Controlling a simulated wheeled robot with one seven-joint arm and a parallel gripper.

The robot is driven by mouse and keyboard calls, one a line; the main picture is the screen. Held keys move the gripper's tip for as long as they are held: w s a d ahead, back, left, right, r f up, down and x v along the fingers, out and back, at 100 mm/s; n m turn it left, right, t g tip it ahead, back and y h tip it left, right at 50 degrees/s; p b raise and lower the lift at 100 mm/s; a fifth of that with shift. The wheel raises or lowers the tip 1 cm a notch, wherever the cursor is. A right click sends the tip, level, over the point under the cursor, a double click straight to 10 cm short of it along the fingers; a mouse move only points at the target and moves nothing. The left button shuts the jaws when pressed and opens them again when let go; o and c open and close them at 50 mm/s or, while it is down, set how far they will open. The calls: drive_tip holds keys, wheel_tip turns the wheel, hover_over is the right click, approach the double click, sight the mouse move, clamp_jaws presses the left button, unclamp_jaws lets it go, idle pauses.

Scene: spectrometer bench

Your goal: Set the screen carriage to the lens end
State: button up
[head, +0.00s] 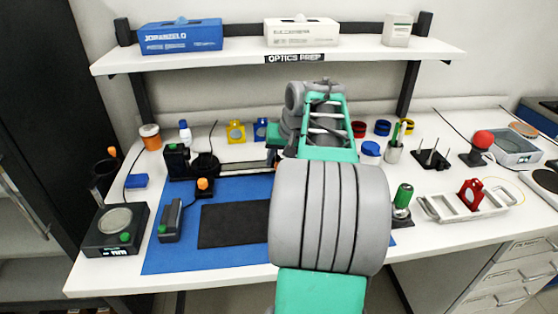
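A dark optical rail (235,170) lies along the back of the blue mat and runs right until my arm hides it. At its left end stands a black block with a green knob (175,155). A black carriage (205,164) sits on the rail just right of it; I cannot tell whether it is the screen carriage. My arm reaches over the mat toward the rail's right part. Only a teal and dark edge of my gripper (273,142) shows beside the arm, above the rail. Its fingertips and anything between them are hidden.
On the blue mat (165,254) are a black pad (232,224), a grey device (171,221) and an orange-knobbed piece (203,188). A round-topped instrument (113,230) stands left. A green-topped holder (402,203) and white tray (455,208) stand right. A shelf (240,60) spans the back.

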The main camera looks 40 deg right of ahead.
clamp_jaws()
idle(0.3)
idle(1.1)
